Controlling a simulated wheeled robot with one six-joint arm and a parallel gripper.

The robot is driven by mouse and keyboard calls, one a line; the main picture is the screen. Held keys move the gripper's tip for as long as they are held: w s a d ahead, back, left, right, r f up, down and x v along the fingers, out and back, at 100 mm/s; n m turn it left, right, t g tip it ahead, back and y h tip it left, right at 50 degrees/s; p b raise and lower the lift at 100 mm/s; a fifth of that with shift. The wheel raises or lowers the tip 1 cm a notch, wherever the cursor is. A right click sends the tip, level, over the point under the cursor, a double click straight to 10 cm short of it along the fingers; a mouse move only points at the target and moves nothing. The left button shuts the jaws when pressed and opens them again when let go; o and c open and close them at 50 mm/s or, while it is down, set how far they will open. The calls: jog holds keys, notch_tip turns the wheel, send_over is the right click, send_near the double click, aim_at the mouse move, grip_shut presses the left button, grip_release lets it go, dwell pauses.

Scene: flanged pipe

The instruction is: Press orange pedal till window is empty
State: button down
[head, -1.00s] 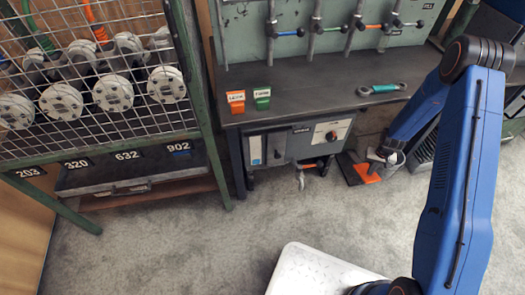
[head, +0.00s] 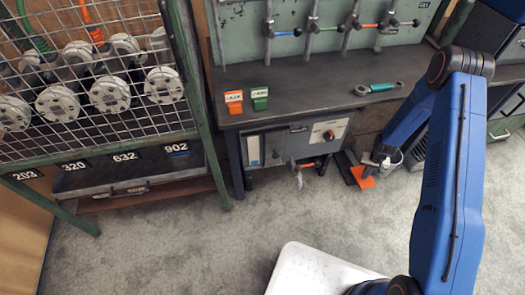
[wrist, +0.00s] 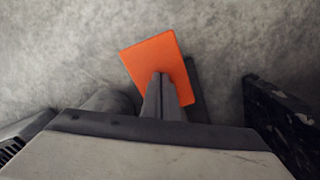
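The orange pedal (head: 363,177) lies low at the floor, right of the grey cabinet under the bench. It fills the upper middle of the wrist view (wrist: 154,60). My gripper (head: 371,164) is over the pedal's rear part. In the wrist view its narrow grey fingers (wrist: 160,90) are together, with nothing seen between them, and overlap the orange plate. I cannot tell whether they touch it. A tall pale window (head: 253,150) with some blue is on the cabinet's left front; its level is too small to read.
The cabinet (head: 290,145) has a dial panel and a small tap beneath. Orange and green tags and a wrench (head: 379,88) are on the bench (head: 310,85). A mesh rack (head: 90,90) with flanged pipes stands left. A dark block (wrist: 280,120) is right of the pedal. Carpet in front is clear.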

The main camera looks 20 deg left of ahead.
jog(key=shift+f, duration=1)
notch_tip(320, 180, up, 9)
dwell(0.6)
